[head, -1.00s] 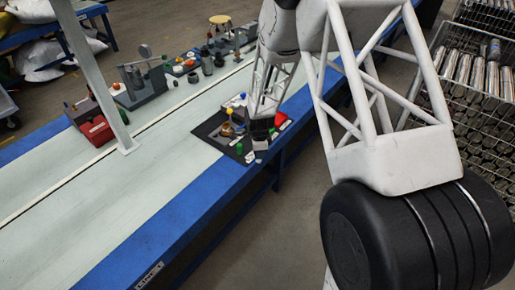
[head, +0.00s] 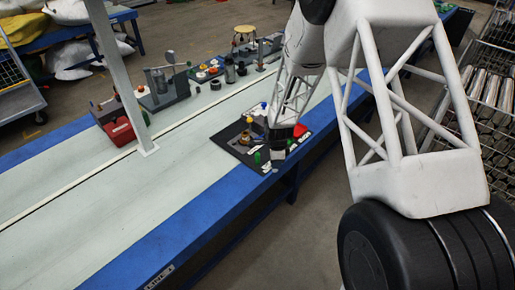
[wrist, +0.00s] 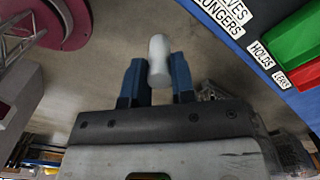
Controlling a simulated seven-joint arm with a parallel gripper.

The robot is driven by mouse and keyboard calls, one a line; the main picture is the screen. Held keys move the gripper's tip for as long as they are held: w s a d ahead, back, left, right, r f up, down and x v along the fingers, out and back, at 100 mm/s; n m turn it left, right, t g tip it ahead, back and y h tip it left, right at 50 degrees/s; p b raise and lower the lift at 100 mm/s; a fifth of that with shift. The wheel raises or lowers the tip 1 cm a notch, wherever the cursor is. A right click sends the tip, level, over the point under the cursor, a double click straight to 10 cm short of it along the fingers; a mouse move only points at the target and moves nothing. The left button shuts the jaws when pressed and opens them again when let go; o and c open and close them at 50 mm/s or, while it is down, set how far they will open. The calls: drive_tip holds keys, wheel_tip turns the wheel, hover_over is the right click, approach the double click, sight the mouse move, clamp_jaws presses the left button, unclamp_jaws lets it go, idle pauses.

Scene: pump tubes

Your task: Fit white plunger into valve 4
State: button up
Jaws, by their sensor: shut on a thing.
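My gripper (wrist: 157,76) has blue fingers shut on the white plunger (wrist: 158,58), a smooth pale cylinder standing out past the fingertips in the wrist view. In the head view my gripper (head: 277,167) hangs at the blue front edge of the bench, beside the dark mat (head: 232,148). The plunger is too small to make out there. A brass-coloured part (head: 246,139) and small green parts (head: 257,157) are on the mat. I cannot tell which valve is number 4. The wrist view shows no valve.
A red box (head: 120,130) and a post (head: 130,100) stand left. The bench's near-left surface is clear.

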drive_tip(key=w+a+r+n, duration=0.1)
drive_tip(key=w+a, duration=0.3)
drive_tip(key=w, duration=0.4)
drive_tip(key=w+a+r+n, duration=0.1)
drive_tip(key=w+a+r, duration=0.2)
drive_tip(key=w, duration=0.5)
drive_tip(key=w+a+r+n, duration=0.2)
drive_tip(key=w+a+r, duration=0.1)
drive_tip(key=w+a, duration=0.2)
drive_tip(key=w, duration=0.2)
drive_tip(key=shift+w+a, duration=0.15)
drive_tip(key=shift+w, duration=0.25)
hover_over(246, 137)
drive_tip(key=w, duration=0.2)
wheel_tip(246, 137, down, 6)
drive_tip(key=shift+a+f, duration=0.1)
drive_tip(key=shift+f, duration=1.85)
drive_tip(key=shift+f, duration=0.15)
drive_tip(key=shift+f, duration=0.3)
